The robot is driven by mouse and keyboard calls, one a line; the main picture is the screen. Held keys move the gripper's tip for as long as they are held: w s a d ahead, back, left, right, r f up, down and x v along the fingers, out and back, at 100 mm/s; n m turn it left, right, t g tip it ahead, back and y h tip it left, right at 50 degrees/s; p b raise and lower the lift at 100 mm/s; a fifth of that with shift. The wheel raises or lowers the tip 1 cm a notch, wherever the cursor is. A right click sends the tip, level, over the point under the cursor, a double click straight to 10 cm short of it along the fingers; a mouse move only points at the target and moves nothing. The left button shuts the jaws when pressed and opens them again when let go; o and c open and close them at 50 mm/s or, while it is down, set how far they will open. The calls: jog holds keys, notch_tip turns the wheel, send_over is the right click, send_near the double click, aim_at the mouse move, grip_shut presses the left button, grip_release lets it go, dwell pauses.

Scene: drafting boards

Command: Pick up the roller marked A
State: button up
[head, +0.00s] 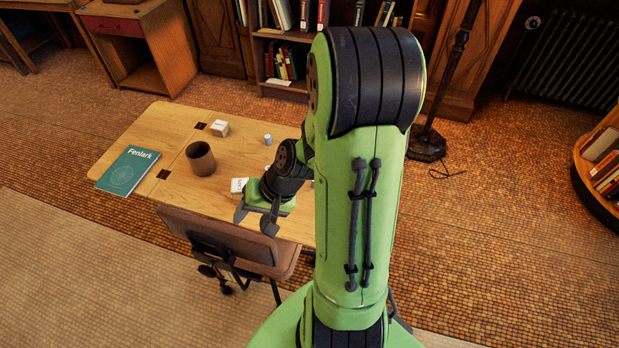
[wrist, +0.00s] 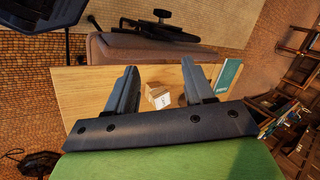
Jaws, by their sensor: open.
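No letter A is readable in either view. A small grey-blue cylinder (head: 268,139), perhaps a roller, stands on the wooden desk (head: 130,136) behind my gripper; its marking is too small to read. My gripper (head: 255,217) is open and empty over the desk's front edge, near the chair. A small white box (head: 238,186) with dark print stands just behind the fingers. In the wrist view my gripper's fingers (wrist: 160,70) are spread apart, and a small pale box (wrist: 159,97) shows between them. My arm hides the desk's right part.
A brown cup (head: 201,158), a teal Fenlark book (head: 128,170) and another white box (head: 219,128) are on the desk. A brown chair (head: 230,240) stands at its front edge. A bookcase (head: 290,45) stands behind. Bare desk top lies around the cup.

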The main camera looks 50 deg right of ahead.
jog(key=w+d+f+m+t+h, duration=0.25)
jog(key=d+f+m+t, duration=0.75)
jog(key=m, duration=0.7)
jog(key=s+d+f+m+g+h+b, duration=0.1)
jog(key=s+d+f+m+h, duration=0.25)
jog(key=d+m, duration=0.4)
jog(key=s+d+f+m+g+h+b, duration=0.1)
jog(key=s+d+f+m+h, duration=0.3)
jog(key=m, duration=0.6)
jog(key=shift+n+h, duration=0.35)
jog(key=shift+h, duration=0.05)
jog(key=b+x, duration=0.1)
jog(key=x, duration=0.2)
jog(key=b+x, duration=0.2)
jog(key=x, duration=0.2)
jog(key=r+b+x, duration=0.1)
jog(key=x, duration=0.2)
jog(key=shift+w, duration=0.45)
jog(key=x, duration=0.5)
jog(key=shift+w+f, duration=0.15)
jog(key=shift+w, duration=0.2)
jog(key=shift+c, duration=0.3)
grip_shut()
